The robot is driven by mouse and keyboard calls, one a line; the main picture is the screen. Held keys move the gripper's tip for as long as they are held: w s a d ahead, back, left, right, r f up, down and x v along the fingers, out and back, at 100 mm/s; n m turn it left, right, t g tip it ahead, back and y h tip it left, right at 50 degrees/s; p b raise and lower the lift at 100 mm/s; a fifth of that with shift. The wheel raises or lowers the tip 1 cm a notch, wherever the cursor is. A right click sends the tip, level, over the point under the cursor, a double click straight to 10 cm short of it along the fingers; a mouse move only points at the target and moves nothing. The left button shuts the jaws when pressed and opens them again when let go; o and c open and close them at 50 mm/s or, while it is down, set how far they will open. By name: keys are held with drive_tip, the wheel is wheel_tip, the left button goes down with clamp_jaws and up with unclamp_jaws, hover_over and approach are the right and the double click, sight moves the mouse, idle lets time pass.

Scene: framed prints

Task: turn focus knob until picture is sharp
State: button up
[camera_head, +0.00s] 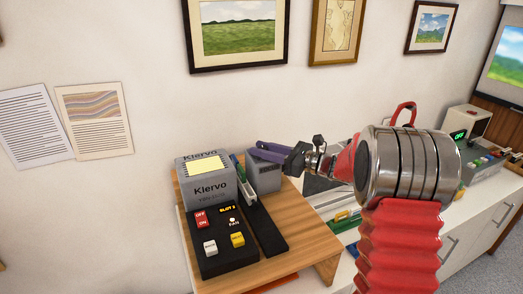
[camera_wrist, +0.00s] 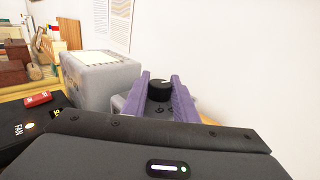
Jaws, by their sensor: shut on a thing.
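My gripper (camera_head: 262,149) reaches in from the right to the projector's right-hand grey block (camera_head: 264,176). In the wrist view my gripper's purple fingers (camera_wrist: 160,82) are shut on a black knob (camera_wrist: 160,91) with a pale mark on top. The knob is hidden in the head view. The projected picture (camera_head: 506,58) at the right edge shows a landscape that looks blurred; only part is in view.
The black control panel (camera_head: 222,243) in front carries an OFF/ON switch, a FAN light and two buttons. The wooden stand (camera_head: 305,240) has bare room at its right. Framed prints (camera_head: 238,30) hang on the wall behind. Another device (camera_head: 470,150) stands at the far right.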

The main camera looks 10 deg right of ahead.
drive_tip(key=shift+c, duration=0.8)
drive_tip(key=shift+a+r+m+t+h, duration=0.1)
drive_tip(key=shift+r+m+t+h, duration=0.05)
drive_tip(key=shift+m+t+h, duration=2.5)
drive_tip(key=shift+h, duration=0.35)
drive_tip(key=o, duration=1.1)
drive_tip(key=shift+c, duration=0.2)
